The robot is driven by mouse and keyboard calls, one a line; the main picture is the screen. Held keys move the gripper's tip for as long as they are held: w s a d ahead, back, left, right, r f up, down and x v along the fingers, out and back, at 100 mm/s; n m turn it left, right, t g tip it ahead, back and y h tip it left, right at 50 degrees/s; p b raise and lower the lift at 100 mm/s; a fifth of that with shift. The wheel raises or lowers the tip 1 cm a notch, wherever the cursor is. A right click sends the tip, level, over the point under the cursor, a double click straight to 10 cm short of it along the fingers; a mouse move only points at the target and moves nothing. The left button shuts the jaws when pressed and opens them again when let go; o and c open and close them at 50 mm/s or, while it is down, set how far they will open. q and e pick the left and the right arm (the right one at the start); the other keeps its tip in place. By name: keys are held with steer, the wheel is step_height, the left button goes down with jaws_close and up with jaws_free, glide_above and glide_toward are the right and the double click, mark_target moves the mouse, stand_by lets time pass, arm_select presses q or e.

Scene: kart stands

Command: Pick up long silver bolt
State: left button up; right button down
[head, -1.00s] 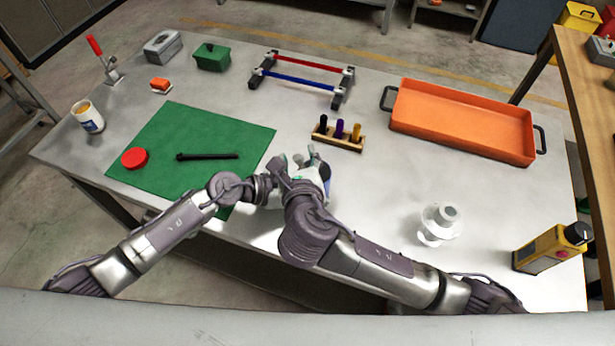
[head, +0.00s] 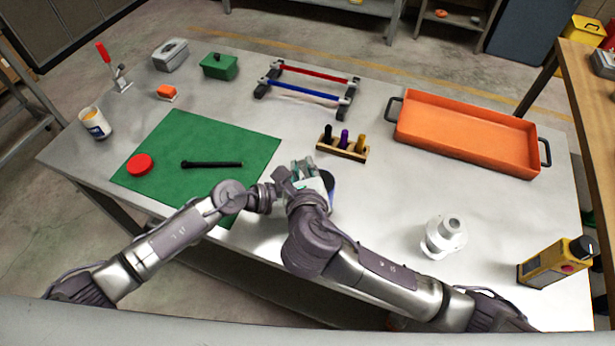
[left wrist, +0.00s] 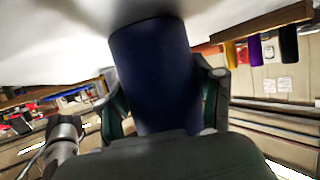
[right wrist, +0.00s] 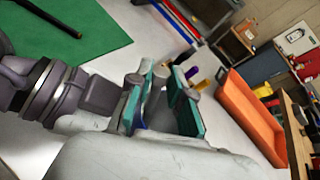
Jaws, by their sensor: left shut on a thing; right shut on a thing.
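My right gripper (head: 303,170) is over the table's front edge, right of the green mat. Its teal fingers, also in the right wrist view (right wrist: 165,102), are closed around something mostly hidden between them. My left gripper (left wrist: 165,105) is shut on a thick dark blue cylinder (left wrist: 155,70). A bit of blue (head: 329,184) shows beside my right gripper in the head view. The two grippers are close together, and the left fingers are hidden there. No long silver bolt can be clearly made out. A long black bolt-like rod (head: 211,164) lies on the green mat (head: 200,135).
A red round piece (head: 139,164) lies on the mat. A small rack (head: 342,150) holds black, purple and yellow pegs. An orange tray (head: 465,135), a white flanged part (head: 444,236) and a yellow control box (head: 555,262) stand to the right. The table between them is clear.

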step_height(320, 180, up, 18)
stand_by(0.4)
arm_select(q)
steer(key=o, duration=1.2)
